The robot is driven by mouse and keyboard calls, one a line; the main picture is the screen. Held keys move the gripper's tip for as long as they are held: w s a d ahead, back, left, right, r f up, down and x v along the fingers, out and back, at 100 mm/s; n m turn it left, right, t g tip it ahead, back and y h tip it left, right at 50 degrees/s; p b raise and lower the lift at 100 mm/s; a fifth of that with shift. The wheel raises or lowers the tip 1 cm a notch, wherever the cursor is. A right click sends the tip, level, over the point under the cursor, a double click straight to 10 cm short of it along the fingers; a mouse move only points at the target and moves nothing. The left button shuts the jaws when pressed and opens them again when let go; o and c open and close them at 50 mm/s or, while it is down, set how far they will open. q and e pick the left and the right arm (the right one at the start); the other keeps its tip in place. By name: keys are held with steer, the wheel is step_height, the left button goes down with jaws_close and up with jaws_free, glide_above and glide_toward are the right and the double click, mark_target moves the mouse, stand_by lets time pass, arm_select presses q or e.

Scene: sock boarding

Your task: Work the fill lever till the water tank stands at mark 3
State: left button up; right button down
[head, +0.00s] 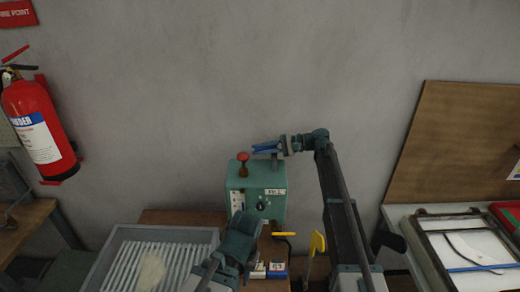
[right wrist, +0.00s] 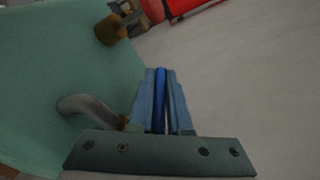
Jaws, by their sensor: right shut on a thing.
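A green box-shaped machine (head: 262,178) stands against the wall; its side fills the left of the right wrist view (right wrist: 45,60). A white scale strip (head: 237,201) is on its front, too small to read. My right gripper (head: 262,148) is above the machine's top, its blue fingers (right wrist: 161,105) shut on a narrow blue bar (right wrist: 161,88), seemingly the fill lever's handle. A curved grey metal rod (right wrist: 85,104) runs from the machine toward the fingers. My left gripper (head: 240,230) is in front of the machine; its fingertips are hidden.
A red knob (head: 243,157) tops the machine at the left. A grey ribbed tray (head: 117,232) lies left, with a pale item in it. Yellow handles (head: 318,242) are at the lower right. A fire extinguisher (head: 36,125) hangs on the wall, and a wooden board (head: 455,140) leans right.

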steer(key=c, duration=1.2)
jaws_free()
steer(key=shift+o, duration=0.2)
steer(key=p+v, duration=0.3)
steer(key=v, duration=1)
steer(key=shift+d, duration=0.4)
steer(key=shift+r, duration=0.1)
